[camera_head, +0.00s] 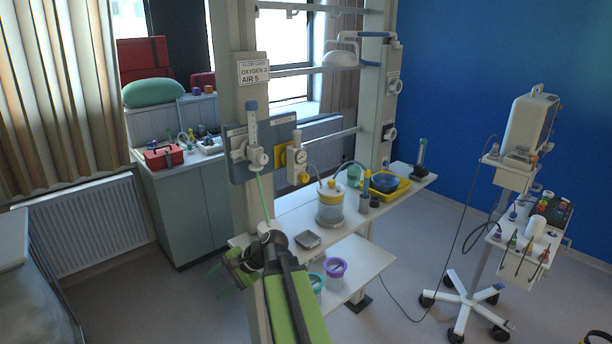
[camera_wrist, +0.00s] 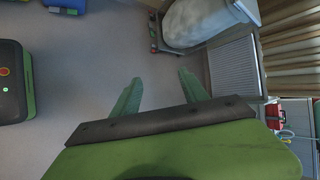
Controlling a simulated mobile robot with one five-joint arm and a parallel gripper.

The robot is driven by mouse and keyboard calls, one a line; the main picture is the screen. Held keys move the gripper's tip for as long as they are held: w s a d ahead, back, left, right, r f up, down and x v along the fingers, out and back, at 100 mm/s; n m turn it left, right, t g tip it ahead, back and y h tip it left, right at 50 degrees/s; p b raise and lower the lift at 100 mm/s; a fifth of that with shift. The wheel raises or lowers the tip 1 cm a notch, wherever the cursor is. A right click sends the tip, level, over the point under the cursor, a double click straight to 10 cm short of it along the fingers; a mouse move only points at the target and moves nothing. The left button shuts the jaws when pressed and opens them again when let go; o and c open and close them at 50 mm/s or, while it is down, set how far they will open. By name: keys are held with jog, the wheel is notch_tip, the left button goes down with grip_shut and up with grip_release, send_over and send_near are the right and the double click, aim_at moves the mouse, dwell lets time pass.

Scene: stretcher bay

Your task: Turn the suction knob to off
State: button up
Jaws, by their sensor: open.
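A white suction regulator with a round dial (camera_head: 297,152) is mounted in front of a yellow plate on the wall rail in the head view. A small knob (camera_head: 304,177) shows low on it; its setting is too small to read. A clear tube runs from near it to the yellow-lidded canister (camera_head: 330,205) on the shelf. My gripper (camera_head: 219,280) is left of and below the regulator, at the shelf's left end, well apart from it. In the wrist view its two green fingers (camera_wrist: 160,88) are spread and empty, over bare floor.
An oxygen flowmeter (camera_head: 253,140) with a white knob stands left of the regulator. The white shelf (camera_head: 285,222) carries a small grey device (camera_head: 307,240) and a yellow tray (camera_head: 400,190). A wheeled stand (camera_head: 485,265) is at right. Floor is clear at left.

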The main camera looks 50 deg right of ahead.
jog(key=d+r+m+t, duration=0.4)
jog(key=d+r+m, duration=0.15)
jog(key=d, duration=0.45)
jog(key=m+t+h+p, duration=0.3)
jog(key=m+t+h, duration=0.45)
jog(key=m, duration=0.55)
send_near(306, 179)
jog(key=shift+g, duration=0.35)
jog(key=w, duration=0.9)
jog(key=shift+w+d+r, duration=0.15)
jog(key=shift+d+r, duration=0.15)
jog(key=shift+d, duration=0.1)
jog(key=shift+a, duration=0.1)
grip_shut()
